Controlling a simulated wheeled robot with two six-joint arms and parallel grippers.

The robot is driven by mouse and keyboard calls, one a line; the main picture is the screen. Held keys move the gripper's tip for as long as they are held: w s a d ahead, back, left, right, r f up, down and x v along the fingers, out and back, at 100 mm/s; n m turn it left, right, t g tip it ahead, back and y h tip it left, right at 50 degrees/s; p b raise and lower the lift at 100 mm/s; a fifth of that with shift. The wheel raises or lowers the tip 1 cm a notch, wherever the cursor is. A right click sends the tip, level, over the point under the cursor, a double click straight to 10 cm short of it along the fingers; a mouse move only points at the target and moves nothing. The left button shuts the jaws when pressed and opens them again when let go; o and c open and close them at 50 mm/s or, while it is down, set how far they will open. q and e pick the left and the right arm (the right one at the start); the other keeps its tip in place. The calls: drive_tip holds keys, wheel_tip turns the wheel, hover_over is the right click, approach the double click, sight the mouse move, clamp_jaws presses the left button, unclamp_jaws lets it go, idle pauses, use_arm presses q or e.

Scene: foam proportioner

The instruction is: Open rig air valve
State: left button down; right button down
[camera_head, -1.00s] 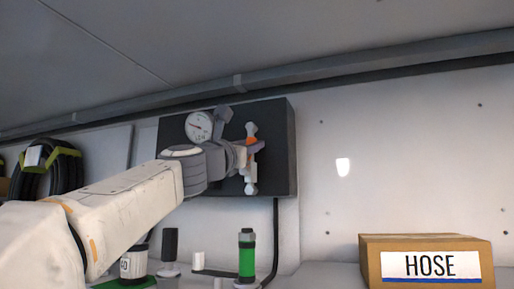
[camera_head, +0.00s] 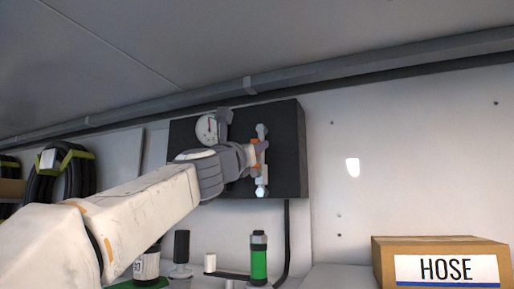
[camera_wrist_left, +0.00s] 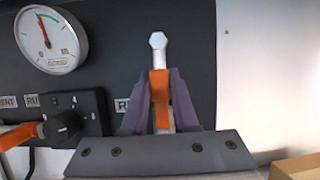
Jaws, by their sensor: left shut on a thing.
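The rig air valve (camera_head: 262,181) is a pale vertical pipe piece with hex ends on a dark panel. In the left wrist view its orange lever (camera_wrist_left: 160,98) stands upright, in line with the pipe (camera_wrist_left: 158,50). My left gripper (camera_head: 258,155) reaches the valve from the left and is shut on the orange lever; in the left wrist view its grey fingers (camera_wrist_left: 161,105) sit on both sides of it. The lower part of the lever is hidden by the gripper body. A round gauge (camera_head: 207,129) left of the valve has its red needle pointing nearly straight up.
The dark panel (camera_head: 290,150) also carries a black knob (camera_wrist_left: 62,125) and another orange handle (camera_wrist_left: 18,136) to the left. A HOSE box (camera_head: 440,250) sits at the lower right. A green cylinder (camera_head: 258,258) stands below the panel.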

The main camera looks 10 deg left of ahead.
use_arm(q)
drive_tip(key=c, duration=0.8)
unclamp_jaws()
drive_tip(key=shift+w+f, duration=0.1)
drive_tip(key=shift+f, duration=0.1)
drive_tip(key=shift+o, duration=0.6)
drive_tip(key=shift+r, duration=0.1)
drive_tip(key=b+v, duration=0.3)
drive_tip(key=v, duration=0.7)
drive_tip(key=shift+s+b, duration=0.25)
drive_tip(key=shift+b, duration=0.15)
